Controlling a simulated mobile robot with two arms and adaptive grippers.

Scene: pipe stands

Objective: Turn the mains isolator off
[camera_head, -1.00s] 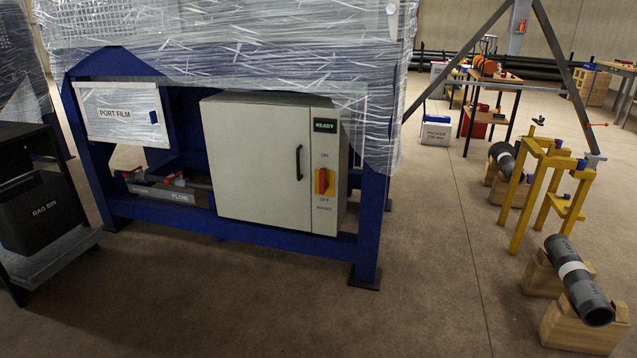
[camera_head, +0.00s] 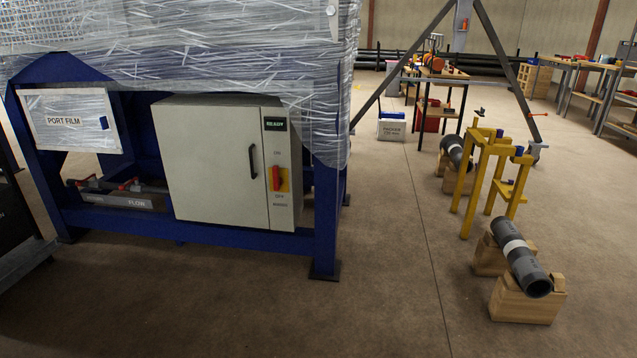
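The mains isolator (camera_head: 277,178) is a red handle on a yellow plate, low on the right strip of a grey cabinet (camera_head: 205,160). Its red handle stands roughly upright, between a label above that reads ON and one below that reads OFF. A small dark display (camera_head: 275,124) above it shows green text, blurred. A black door handle (camera_head: 253,161) is just left of the isolator. Neither of my grippers shows in the head view.
The cabinet sits in a blue frame (camera_head: 326,225) wrapped in clear film. Bare floor lies in front. Yellow stands (camera_head: 480,180) and a grey pipe on wooden blocks (camera_head: 517,250) are at the right. A dark shelf (camera_head: 18,225) is at the left edge.

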